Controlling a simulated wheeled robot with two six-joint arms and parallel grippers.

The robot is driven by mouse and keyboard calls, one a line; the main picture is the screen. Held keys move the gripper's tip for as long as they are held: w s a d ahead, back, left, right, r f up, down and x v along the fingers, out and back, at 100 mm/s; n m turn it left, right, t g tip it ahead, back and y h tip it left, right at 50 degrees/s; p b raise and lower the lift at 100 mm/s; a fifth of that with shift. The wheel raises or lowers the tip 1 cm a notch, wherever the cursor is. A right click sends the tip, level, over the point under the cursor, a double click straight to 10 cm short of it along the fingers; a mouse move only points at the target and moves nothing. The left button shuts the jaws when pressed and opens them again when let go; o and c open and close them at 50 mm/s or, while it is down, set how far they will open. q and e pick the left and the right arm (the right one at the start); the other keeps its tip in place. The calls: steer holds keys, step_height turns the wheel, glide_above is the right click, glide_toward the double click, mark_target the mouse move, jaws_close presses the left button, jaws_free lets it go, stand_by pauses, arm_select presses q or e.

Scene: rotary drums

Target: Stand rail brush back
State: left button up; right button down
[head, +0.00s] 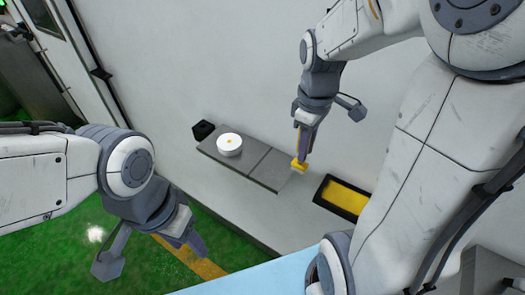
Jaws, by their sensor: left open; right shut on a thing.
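My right gripper (303,148) points down near the right end of a grey ledge on the wall. It is shut on a small yellow piece (299,165), which looks like part of the rail brush. The gripper hides the rest of it, and I cannot tell whether it touches the ledge. My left gripper (187,238) is open, low at the left, over the green floor and apart from the ledge. A small black block or holder (203,130) sits by the ledge's far left end; its inside cannot be made out.
A white round disc (229,145) with a yellow centre sits on the grey ledge (265,165). A black-rimmed tray (343,198) with a yellow inside lies right of the ledge. A light blue surface (265,280) fills the bottom middle. The wall behind is bare.

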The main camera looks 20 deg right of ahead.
steer(key=shift+r, duration=0.55)
steer(key=shift+w+f, duration=0.1)
steer(key=shift+w, duration=0.3)
steer(key=w+a+f+p, duration=0.1)
steer(key=w+f, duration=0.2)
steer(key=w+a+f+p, duration=0.1)
steer(key=w+f+p, duration=0.1)
steer(key=w+f, duration=0.1)
steer(key=w+a+f+p, duration=0.2)
steer(key=w+f, duration=0.2)
steer(key=shift+a+f, duration=0.1)
steer(key=shift+f, duration=0.25)
arm_select(q)
steer(key=r, duration=0.5)
steer(key=shift+w+r, duration=0.3)
steer(key=shift+w, duration=0.1)
steer(key=shift+f, duration=0.1)
